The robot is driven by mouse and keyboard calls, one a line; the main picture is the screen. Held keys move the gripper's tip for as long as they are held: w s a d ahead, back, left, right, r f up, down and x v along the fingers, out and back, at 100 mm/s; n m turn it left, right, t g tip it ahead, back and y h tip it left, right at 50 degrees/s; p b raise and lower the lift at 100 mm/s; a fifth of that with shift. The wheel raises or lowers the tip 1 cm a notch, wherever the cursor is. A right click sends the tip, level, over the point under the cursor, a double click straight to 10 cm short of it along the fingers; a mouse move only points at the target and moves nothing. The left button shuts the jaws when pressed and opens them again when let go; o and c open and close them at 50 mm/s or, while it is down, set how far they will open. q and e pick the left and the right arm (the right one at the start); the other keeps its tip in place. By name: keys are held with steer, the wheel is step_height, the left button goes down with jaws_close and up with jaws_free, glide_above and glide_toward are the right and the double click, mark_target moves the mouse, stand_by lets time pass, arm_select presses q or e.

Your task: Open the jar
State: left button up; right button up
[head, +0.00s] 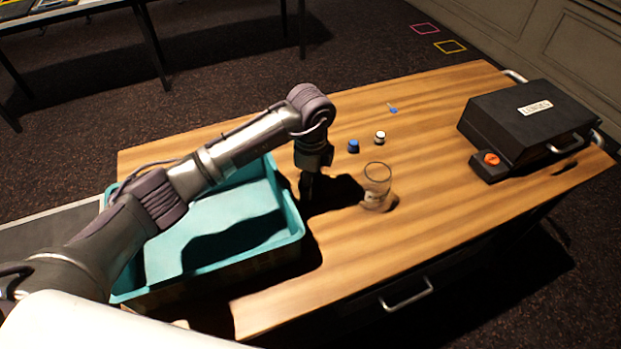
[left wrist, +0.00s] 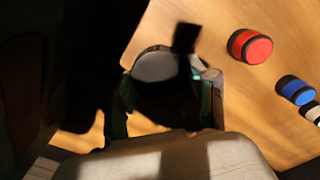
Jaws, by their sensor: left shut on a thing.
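My left gripper (head: 308,188) points down at the wooden desk, between the teal tray and the clear glass. In the left wrist view the gripper (left wrist: 165,98) is shut on a round, dark thing with a pale grey round top (left wrist: 155,66). It looks like a jar, but shadow hides most of it, and I cannot tell whether it touches the desk. A red-topped jar (left wrist: 250,46) lies apart in that view; the arm seems to hide it in the head view. A blue jar (head: 353,146) and a white jar (head: 380,137) stand behind the glass. My right gripper is out of view.
The teal tray (head: 292,238) is at the desk's left end, under my left arm. The clear glass (head: 377,178) stands right of the gripper. A small blue-tipped tool (head: 392,109) lies further back. A black case (head: 530,125) is at the right. The desk's (head: 430,205) middle right is clear.

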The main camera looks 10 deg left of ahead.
arm_select(q)
steer(key=shift+f, duration=0.2)
steer(key=o, duration=1.3)
steer(key=shift+r, duration=0.1)
step_height(320, 180, up, 12)
steer(key=b, duration=0.1)
